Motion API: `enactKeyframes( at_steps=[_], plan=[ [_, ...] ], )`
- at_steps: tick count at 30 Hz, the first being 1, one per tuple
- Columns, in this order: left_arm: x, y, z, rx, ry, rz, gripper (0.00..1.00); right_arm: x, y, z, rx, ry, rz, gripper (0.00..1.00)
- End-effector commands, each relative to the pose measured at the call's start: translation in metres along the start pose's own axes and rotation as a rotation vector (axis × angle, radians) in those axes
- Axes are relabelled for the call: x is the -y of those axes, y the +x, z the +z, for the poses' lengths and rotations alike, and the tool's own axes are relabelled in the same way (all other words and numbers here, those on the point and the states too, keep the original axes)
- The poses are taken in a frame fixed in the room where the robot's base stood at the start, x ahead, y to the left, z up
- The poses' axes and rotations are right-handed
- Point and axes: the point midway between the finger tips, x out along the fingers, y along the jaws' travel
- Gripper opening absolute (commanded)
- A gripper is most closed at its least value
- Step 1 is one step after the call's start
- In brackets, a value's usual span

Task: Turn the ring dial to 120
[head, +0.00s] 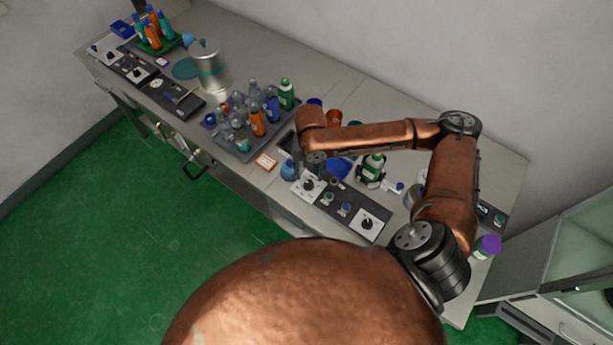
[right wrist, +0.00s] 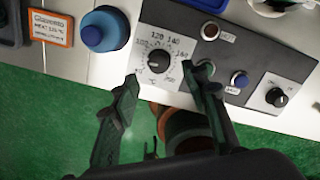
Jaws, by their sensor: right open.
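The ring dial (right wrist: 158,59) is a round black knob on a pale square plate. Numbers including 120, 140 and 160 are printed around it. Its pointer setting is too small to read surely. It sits at the left end of a dark control panel (right wrist: 232,50), and the dial also shows in the head view (head: 309,185). My right gripper (right wrist: 160,74) is open and empty, its two fingers on either side of the dial's lower part in the right wrist view. I cannot tell whether they touch the panel. My left gripper is not in view.
A second black knob (right wrist: 278,97) and a blue button (right wrist: 239,79) share the panel. A blue-capped bottle (right wrist: 105,29) and an orange-framed label card (right wrist: 51,28) stand left of it. A tray of bottles (head: 243,151) is farther left along the bench.

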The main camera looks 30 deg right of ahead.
Motion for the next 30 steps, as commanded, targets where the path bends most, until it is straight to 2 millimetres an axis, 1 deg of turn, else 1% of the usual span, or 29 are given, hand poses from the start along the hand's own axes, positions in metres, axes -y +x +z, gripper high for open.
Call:
enactKeyframes(
  at_steps=[1,5,8,12,14,16,22,30],
  plan=[
    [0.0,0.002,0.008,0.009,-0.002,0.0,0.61,0.0,0.011,-0.001,-0.004,-0.002,-0.002,0.41],
    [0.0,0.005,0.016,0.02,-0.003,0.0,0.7,-0.002,0.032,-0.001,-0.003,-0.004,-0.001,0.41],
    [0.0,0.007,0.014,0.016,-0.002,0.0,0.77,-0.002,0.045,-0.001,-0.003,-0.003,-0.001,0.41],
    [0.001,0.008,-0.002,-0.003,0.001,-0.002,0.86,-0.001,0.055,0.0,-0.001,-0.002,0.001,0.41],
    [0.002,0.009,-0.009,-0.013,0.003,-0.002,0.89,-0.001,0.057,0.0,-0.001,-0.002,0.001,0.41],
    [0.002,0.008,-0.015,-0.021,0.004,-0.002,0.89,0.0,0.058,0.0,0.0,-0.002,0.0,0.41],
    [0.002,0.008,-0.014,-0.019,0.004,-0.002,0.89,0.0,0.057,0.0,0.0,0.0,0.001,0.41],
    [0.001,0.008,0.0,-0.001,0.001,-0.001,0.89,0.0,0.057,0.0,0.0,0.0,0.001,0.22]
  ],
)
